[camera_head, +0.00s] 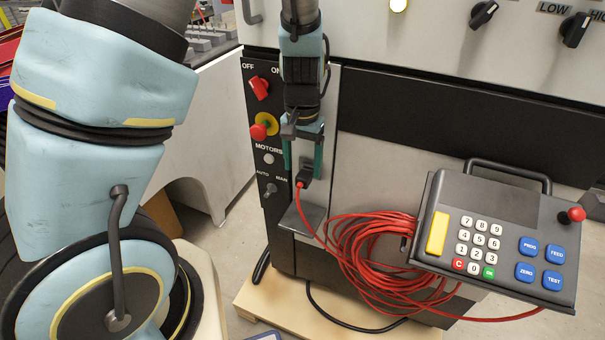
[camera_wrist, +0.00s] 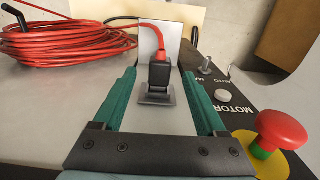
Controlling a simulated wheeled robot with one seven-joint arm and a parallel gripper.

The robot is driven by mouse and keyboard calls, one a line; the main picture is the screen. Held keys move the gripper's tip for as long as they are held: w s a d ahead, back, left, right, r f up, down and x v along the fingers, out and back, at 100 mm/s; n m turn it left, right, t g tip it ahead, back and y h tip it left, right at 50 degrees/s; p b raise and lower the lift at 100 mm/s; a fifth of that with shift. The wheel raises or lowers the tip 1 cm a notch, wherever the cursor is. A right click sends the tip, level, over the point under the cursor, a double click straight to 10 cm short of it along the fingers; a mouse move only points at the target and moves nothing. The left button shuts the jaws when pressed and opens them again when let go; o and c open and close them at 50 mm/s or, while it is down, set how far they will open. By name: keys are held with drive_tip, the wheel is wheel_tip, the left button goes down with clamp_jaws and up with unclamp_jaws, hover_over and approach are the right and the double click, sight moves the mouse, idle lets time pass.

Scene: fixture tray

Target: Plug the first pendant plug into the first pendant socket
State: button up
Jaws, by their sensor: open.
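The pendant plug (camera_head: 305,174) is a small black block with a red cable. In the wrist view the plug (camera_wrist: 160,74) stands at a dark square socket plate (camera_wrist: 157,98) on the grey panel. Its near end appears to meet the plate; its pins cannot be seen. My gripper (camera_head: 303,170) hangs in front of the cabinet, its green fingers open. In the wrist view the gripper (camera_wrist: 158,75) has one finger on each side of the plug, with a visible gap on both sides. The socket is hidden in the head view.
A coiled red cable (camera_head: 375,250) hangs beside a grey keypad pendant (camera_head: 490,240) at right. A red-and-yellow stop button (camera_wrist: 280,132) stands out close to the right finger. A red switch (camera_head: 259,88) and a small toggle (camera_head: 270,190) are on the black panel.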

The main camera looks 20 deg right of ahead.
wheel_tip(320, 180, up, 7)
idle(0.3)
drive_tip(key=shift+a, duration=0.1)
drive_tip(key=a+r+n+t, duration=0.1)
drive_tip(key=a+r+n, duration=0.2)
drive_tip(key=a, duration=2.2)
drive_tip(key=n, duration=0.4)
drive_tip(key=shift+w+a+r+t, duration=0.15)
drive_tip(key=shift+w+a+t, duration=0.15)
drive_tip(key=shift+a, duration=0.1)
drive_tip(key=shift+d, duration=0.15)
